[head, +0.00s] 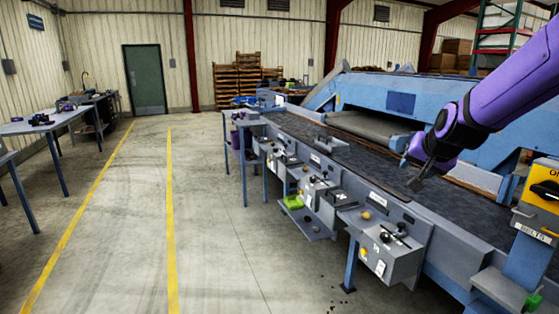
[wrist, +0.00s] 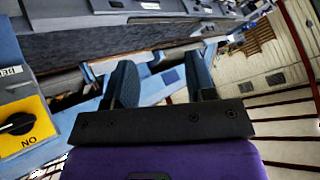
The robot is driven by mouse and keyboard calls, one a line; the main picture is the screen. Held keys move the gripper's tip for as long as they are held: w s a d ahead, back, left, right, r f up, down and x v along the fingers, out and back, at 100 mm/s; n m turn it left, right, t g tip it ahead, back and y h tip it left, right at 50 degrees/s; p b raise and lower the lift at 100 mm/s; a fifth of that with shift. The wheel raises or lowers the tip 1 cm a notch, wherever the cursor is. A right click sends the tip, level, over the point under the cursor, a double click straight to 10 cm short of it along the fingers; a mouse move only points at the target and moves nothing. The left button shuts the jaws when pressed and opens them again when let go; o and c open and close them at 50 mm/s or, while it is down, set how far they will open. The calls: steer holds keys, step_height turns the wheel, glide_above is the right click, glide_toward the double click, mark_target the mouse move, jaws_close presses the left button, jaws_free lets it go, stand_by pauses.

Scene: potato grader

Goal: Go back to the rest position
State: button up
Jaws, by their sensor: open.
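My gripper (head: 418,178) is at the end of my purple arm, on the right of the head view. It hangs over the dark conveyor belt (head: 440,208) of the grader, apparently clear of it. In the wrist view my gripper (wrist: 162,80) shows two dark blue-grey fingers spread apart with nothing between them. Its black mount and purple wrist fill the bottom of that view.
A yellow switch panel (head: 541,187) stands at the right edge; its yellow plate (wrist: 22,128) with a black knob shows in the wrist view. Grey control boxes (head: 383,250) line the belt's near side. A table (head: 50,122) stands left. The floor (head: 215,225) between is clear.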

steer(key=s+a+r+n+g, duration=0.1)
steer(key=s+r+n, duration=0.1)
steer(key=s, duration=1.4)
steer(key=s+a+r+n+g, duration=0.1)
steer(key=s+r+n+g, duration=0.1)
steer(key=s, duration=1.3)
steer(key=shift+s+a+r+n+g, duration=0.3)
steer(key=shift+s+a+r+n, duration=0.1)
steer(key=shift+n, duration=0.4)
